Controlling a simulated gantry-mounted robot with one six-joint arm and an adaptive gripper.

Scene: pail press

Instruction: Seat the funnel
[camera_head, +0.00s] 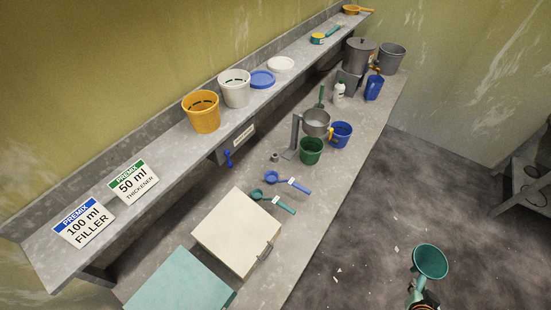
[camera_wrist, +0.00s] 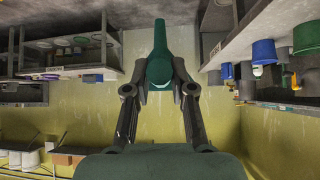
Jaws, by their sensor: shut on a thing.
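A teal green funnel (camera_head: 430,261) is at the lower right of the head view, over the floor and away from the bench, with its wide mouth facing up toward the camera. My gripper (camera_head: 418,292) is just below it and is shut on it. In the wrist view the funnel (camera_wrist: 159,70) sits between the two fingertips of my gripper (camera_wrist: 159,90), with its narrow end toward the top of the picture. On the bench a grey stand (camera_head: 295,134) stands beside a grey metal bowl (camera_head: 316,118), with a green pail (camera_head: 311,151) near it.
The grey bench (camera_head: 330,190) holds a blue pail (camera_head: 341,134), a white bottle (camera_head: 339,90), blue and green scoops, a cream box lid (camera_head: 235,230) and a teal one (camera_head: 178,285). The raised shelf holds an orange pail (camera_head: 202,112) and a white pail (camera_head: 235,88).

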